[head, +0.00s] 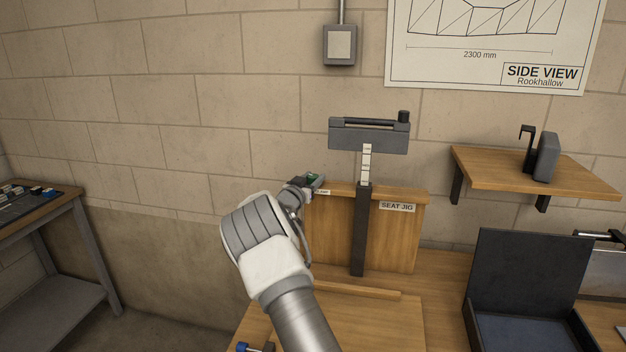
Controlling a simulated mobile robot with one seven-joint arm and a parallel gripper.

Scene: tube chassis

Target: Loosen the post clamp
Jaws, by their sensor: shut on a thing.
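The seat jig has a wooden back board (399,236) with a "SEAT JIG" label and a dark upright post (359,235). A pale marked scale strip (366,165) rises from the post to a grey head (370,136) with a dark bar and knob on top. My gripper (316,181) is at the board's top left corner, left of the post and apart from it. I cannot make out the clamp itself clearly.
A wall shelf (500,168) with a dark hook and grey block is at right. An open black box (528,280) stands on the bench below. A side table (45,225) with small parts is at far left. A wooden strip (355,289) lies before the jig.

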